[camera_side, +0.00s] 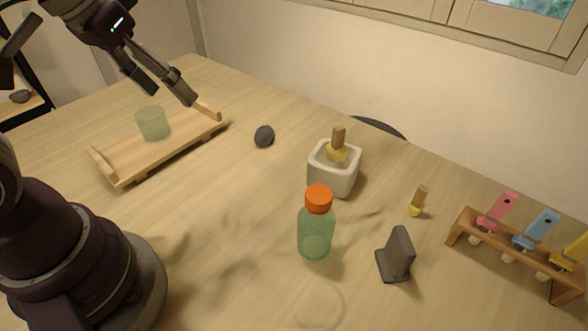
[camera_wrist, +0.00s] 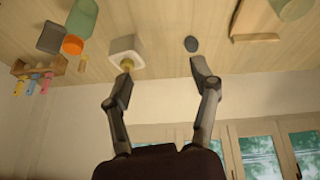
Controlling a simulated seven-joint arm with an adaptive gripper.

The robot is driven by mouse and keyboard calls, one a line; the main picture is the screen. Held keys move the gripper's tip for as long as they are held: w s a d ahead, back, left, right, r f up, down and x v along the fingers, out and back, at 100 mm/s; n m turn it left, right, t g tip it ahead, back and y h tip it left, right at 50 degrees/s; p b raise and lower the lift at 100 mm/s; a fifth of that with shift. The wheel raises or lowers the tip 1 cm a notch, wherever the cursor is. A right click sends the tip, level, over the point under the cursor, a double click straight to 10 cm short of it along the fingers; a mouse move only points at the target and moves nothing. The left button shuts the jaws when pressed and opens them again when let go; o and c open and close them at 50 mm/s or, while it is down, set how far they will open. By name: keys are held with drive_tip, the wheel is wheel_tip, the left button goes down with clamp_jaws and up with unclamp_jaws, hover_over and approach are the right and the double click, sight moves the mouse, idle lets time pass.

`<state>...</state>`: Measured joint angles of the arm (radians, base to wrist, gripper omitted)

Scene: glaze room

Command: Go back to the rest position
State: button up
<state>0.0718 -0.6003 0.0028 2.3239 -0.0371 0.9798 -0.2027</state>
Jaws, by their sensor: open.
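My gripper (camera_side: 172,92) is open and empty in the side view, raised above the back right end of the wooden tray (camera_side: 120,176). In the wrist view my gripper (camera_wrist: 160,74) shows its two fingers spread apart, with nothing between them. A translucent green cup (camera_side: 153,124) stands on the tray, apart from the fingers. In the wrist view the cup (camera_wrist: 291,8) is cut by the top edge.
A dark stone (camera_side: 264,136), a white square pot (camera_side: 333,175) holding a wooden-handled tool, an orange-capped green bottle (camera_side: 315,233), a dark stand (camera_side: 396,256), a small wooden-handled piece (camera_side: 418,200) and a rack (camera_side: 512,258) with coloured tools stand on the table. The front middle is clear.

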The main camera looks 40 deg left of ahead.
drive_tip(key=shift+s+a+f+m+t, duration=0.15)
drive_tip(key=shift+s+a+f+m, duration=0.05)
drive_tip(key=shift+s+f+m, duration=0.25)
drive_tip(key=shift+s+a+f+m+t, duration=0.15)
drive_tip(key=shift+s+f+m, duration=0.2)
drive_tip(key=shift+m, duration=0.2)
idle(0.6)
